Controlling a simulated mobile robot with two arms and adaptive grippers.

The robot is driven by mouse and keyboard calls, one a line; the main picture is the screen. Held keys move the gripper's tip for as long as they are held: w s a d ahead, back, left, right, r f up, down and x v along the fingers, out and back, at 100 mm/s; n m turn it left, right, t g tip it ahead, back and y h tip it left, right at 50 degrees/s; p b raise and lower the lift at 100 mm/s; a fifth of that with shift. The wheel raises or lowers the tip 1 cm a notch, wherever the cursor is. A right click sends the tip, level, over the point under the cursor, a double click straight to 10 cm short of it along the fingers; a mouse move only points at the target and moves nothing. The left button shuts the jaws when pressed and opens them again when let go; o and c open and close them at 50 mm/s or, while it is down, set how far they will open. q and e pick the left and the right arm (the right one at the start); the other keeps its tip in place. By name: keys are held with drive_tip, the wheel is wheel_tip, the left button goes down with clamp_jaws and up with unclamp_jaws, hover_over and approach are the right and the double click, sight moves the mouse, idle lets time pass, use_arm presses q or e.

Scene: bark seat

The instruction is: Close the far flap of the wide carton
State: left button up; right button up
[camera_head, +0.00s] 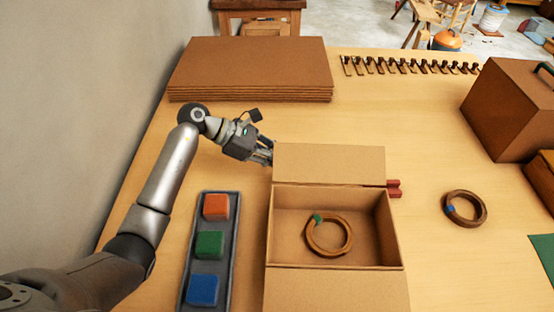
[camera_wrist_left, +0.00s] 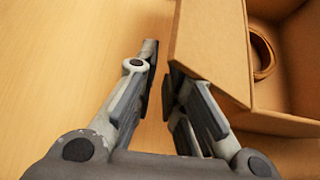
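The wide carton (camera_head: 395,235) stands open at the front middle of the table. Its far flap (camera_head: 330,164) is folded outward at the back, and its near flap (camera_head: 335,290) is folded outward at the front. A wooden ring (camera_head: 348,250) with a green mark lies inside. My left gripper (camera_head: 270,150) is at the left end of the far flap. In the left wrist view its fingers (camera_wrist_left: 160,75) are apart with nothing clearly between them. The far flap (camera_wrist_left: 212,45) is beside the right finger and partly hides its tip; contact is unclear. My right gripper is not in view.
A grey tray (camera_head: 190,255) with red, green and blue blocks lies left of the carton. Stacked cardboard sheets (camera_head: 250,65) lie behind. A small red object (camera_head: 394,188) sits by the flap's right end. Another ring (camera_head: 465,208) and a brown box (camera_head: 510,110) are right.

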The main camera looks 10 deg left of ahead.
sight(279, 146)
use_arm(q)
drive_tip(key=shift+s+d+r+p, duration=0.1)
drive_tip(key=shift+s+r+p, duration=0.1)
drive_tip(key=shift+r+p, duration=0.75)
drive_tip(key=shift+s+r+p, duration=0.2)
drive_tip(key=shift+r+p, duration=0.1)
drive_tip(key=shift+r, duration=1.2)
drive_tip(key=shift+s+d+r+p, duration=0.15)
drive_tip(key=shift+s+r+p, duration=0.6)
drive_tip(key=shift+s, duration=0.25)
drive_tip(key=shift+s+d+r+p, duration=0.2)
drive_tip(key=shift+s+r+p, duration=0.15)
drive_tip(key=shift+s+r, duration=0.35)
drive_tip(key=shift+s+f, duration=0.25)
drive_tip(key=shift+s, duration=0.2)
drive_tip(key=shift+s+d, duration=0.25)
drive_tip(key=shift+s, duration=0.8)
drive_tip(key=shift+s+d, duration=0.25)
drive_tip(key=shift+s, duration=0.75)
drive_tip(key=shift+r, duration=0.1)
wheel_tip(279, 146, up, 10)
drive_tip(key=p, duration=0.5)
